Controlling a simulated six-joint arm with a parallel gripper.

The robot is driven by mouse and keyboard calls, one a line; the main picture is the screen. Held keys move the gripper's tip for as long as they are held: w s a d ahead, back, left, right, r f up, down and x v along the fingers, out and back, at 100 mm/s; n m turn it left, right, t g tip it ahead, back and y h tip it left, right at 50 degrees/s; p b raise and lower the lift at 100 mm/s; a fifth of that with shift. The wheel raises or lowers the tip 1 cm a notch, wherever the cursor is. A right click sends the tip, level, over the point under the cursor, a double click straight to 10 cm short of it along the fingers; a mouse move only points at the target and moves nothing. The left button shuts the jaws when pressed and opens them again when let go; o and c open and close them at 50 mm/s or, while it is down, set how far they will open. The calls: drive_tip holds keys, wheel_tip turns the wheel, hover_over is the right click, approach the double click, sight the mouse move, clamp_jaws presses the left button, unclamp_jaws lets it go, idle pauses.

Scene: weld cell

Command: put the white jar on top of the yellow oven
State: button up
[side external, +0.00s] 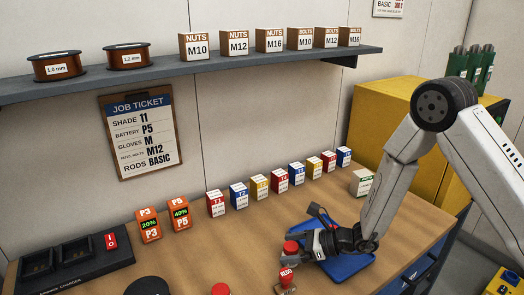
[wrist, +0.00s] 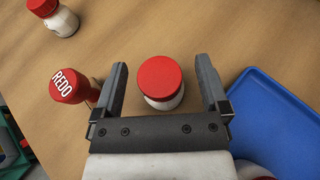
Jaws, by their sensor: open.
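A white jar with a red lid (wrist: 160,80) stands upright on the wooden bench. My gripper (wrist: 162,66) is open, with one finger on each side of this jar and a visible gap to each. In the side external view my gripper (side external: 298,246) is low over the bench, and the jar's red lid (side external: 291,247) shows at its fingers, its body partly hidden. A second white jar with a red lid (wrist: 54,18) stands farther off. The yellow oven (side external: 388,115) is a large yellow box at the right back, partly hidden by my arm.
A red REDO stamp (wrist: 68,86) stands just left of my gripper. A blue tray (wrist: 275,120) lies to the right, partly under my wrist. Small labelled boxes (side external: 258,187) line the back of the bench. Green tubes (side external: 470,65) stand at the oven's far right. A shelf (side external: 215,67) hangs above.

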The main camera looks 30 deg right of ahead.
drive_tip(key=shift+x, duration=1)
drive_tip(key=shift+c, duration=0.2)
clamp_jaws()
drive_tip(key=shift+r, duration=0.1)
drive_tip(key=shift+r, duration=4.9)
